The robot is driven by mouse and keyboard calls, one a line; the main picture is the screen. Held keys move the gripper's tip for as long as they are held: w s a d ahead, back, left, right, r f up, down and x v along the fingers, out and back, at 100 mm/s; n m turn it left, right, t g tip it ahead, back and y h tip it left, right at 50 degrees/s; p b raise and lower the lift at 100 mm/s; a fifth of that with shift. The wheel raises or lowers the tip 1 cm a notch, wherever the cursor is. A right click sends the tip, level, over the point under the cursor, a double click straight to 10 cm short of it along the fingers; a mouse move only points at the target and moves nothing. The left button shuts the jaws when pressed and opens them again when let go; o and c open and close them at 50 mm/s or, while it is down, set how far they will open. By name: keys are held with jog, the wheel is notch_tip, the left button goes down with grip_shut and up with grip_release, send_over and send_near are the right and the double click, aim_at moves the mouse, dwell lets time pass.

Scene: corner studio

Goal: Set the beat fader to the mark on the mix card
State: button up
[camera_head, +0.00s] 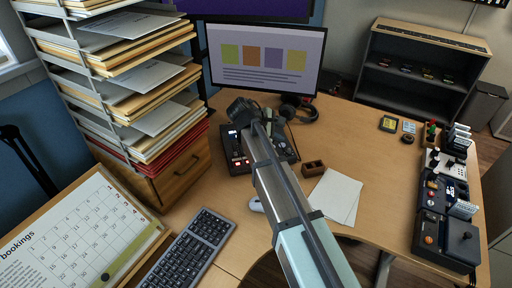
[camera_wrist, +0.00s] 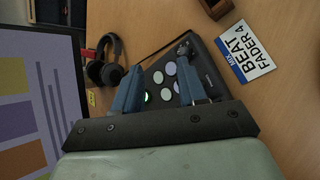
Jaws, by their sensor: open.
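A dark control deck (camera_wrist: 210,66) with several round pads, one lit green, lies under my gripper in the wrist view. A dark knob-like part (camera_wrist: 184,48) stands near its far edge by the right fingertip; I cannot tell whether it is the beat fader. The white and blue mix card (camera_wrist: 246,52) lies on the desk right of the deck and reads "MIX BEAT FADER 4". My gripper (camera_wrist: 160,68) is open and empty, its blue fingers apart over the deck. In the head view my arm hides part of the equipment, and the fader's scale cannot be read.
Headphones (camera_head: 302,108) lie by the monitor (camera_head: 266,59). A small wooden box (camera_head: 313,168) and white paper (camera_head: 336,196) lie right of my arm. A lit dark unit (camera_head: 238,160) stands left of it. More controllers (camera_head: 445,225) line the right desk edge. The desk between is mostly clear.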

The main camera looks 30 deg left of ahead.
jog(key=s+a+r+m+g+y, duration=0.2)
jog(key=s+a+m+g+y, duration=0.25)
jog(key=m+y, duration=0.35)
jog(key=w+a+f+m, duration=0.1)
jog(key=f, duration=0.3)
jog(key=w+a+f+m, duration=0.1)
jog(key=f, duration=0.3)
jog(key=w+a+f+m, duration=0.1)
jog(key=f, duration=0.3)
jog(key=shift+w+a+f+m+g+h, duration=0.1)
jog(key=shift+a+f+m+g+h, duration=0.05)
jog(key=shift+a+m+g+h, duration=0.2)
jog(key=shift+c, duration=0.4)
grip_shut()
